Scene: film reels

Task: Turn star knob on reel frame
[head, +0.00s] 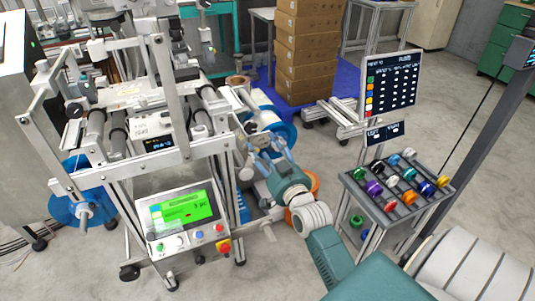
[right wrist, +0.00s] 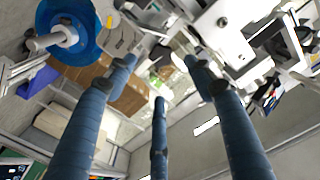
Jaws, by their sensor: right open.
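The reel frame (head: 165,160) is a silver machine of metal bars and rollers at the left and middle of the head view. My right gripper (head: 265,143) reaches its right side, near a blue reel (head: 283,130). In the right wrist view, its blue fingers (right wrist: 160,72) are spread apart with nothing held between them. Metal parts of the frame (right wrist: 235,45) lie beyond the fingertips, close to them. The star knob is too small or hidden to make out for certain. I cannot tell whether any finger touches the frame. My left gripper is not in view.
A control panel with a green screen (head: 184,207) is on the frame's front. A rack of coloured spools (head: 385,210) stands at the right, below a dark display board (head: 391,84). Stacked cardboard boxes (head: 307,45) stand behind. Another blue reel (head: 70,208) is at the lower left.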

